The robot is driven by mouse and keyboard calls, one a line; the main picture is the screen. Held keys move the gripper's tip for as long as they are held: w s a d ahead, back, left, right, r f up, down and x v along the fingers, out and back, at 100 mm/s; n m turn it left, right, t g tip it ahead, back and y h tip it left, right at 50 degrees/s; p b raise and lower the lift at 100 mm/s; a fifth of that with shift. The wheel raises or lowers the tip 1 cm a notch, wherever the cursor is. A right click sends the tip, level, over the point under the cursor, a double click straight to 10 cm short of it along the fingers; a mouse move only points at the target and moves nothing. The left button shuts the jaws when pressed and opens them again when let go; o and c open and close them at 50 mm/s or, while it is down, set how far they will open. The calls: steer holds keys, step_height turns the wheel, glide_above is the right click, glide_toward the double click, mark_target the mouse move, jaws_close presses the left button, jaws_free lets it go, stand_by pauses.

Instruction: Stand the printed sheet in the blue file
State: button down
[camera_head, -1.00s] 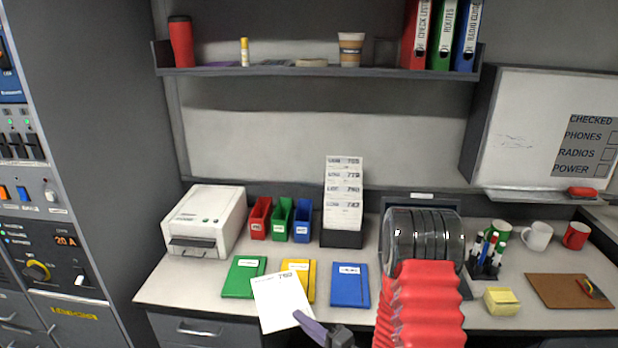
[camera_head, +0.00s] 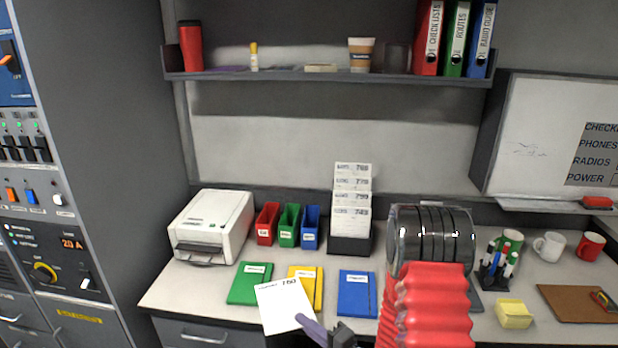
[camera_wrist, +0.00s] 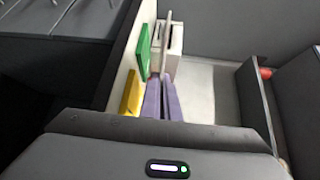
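My gripper (camera_head: 311,326) has purple fingers and is shut on the lower right corner of the printed sheet (camera_head: 281,304). The sheet is white, tilted, and held over the front of the desk, in front of the green and yellow folders. In the wrist view the fingers (camera_wrist: 162,98) are close together, with the sheet (camera_wrist: 166,45) seen nearly edge-on. The blue file (camera_head: 311,229) is a small upright open-topped holder at the back of the desk, right of the green file (camera_head: 289,223) and red file (camera_head: 267,225). It looks empty, though its inside is hard to see.
Flat green (camera_head: 249,283), yellow (camera_head: 316,282) and blue (camera_head: 356,294) folders lie before the files. A white printer (camera_head: 214,227) stands left of them, a rack of printed cards (camera_head: 350,242) right. A shelf (camera_head: 330,77) hangs above. A mug (camera_head: 549,245) and notepad (camera_head: 514,313) are farther right.

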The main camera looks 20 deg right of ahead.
steer(key=w+a+r+g, duration=0.1)
steer(key=r, duration=0.1)
steer(key=w+a+r+g+y, duration=0.1)
steer(key=r, duration=0.2)
steer(key=w+a+r+n+g, duration=0.1)
steer(key=a+r+g, duration=0.1)
steer(key=shift+r, duration=0.3)
steer(key=s+a+r+n+g+y, duration=0.15)
steer(key=a+r+n+g, duration=0.45)
steer(key=a+n+g, duration=0.6)
steer(key=w+d+r+n+t+h, duration=0.2)
steer(key=w+d+r+n+h, duration=0.1)
steer(key=d+n, duration=0.7)
steer(key=w+d+r+n+t+h, duration=0.2)
steer(key=w+d+r+n+h, duration=0.2)
steer(key=d+n, duration=0.5)
steer(key=w+d+r+n+t+h, duration=0.2)
steer(key=d+n+h, duration=0.4)
steer(key=d+n, duration=0.4)
steer(key=w+r+n, duration=0.1)
steer(key=w+n, duration=0.1)
steer(key=shift+w+d+r, duration=0.35)
steer(key=shift+w+r, duration=0.05)
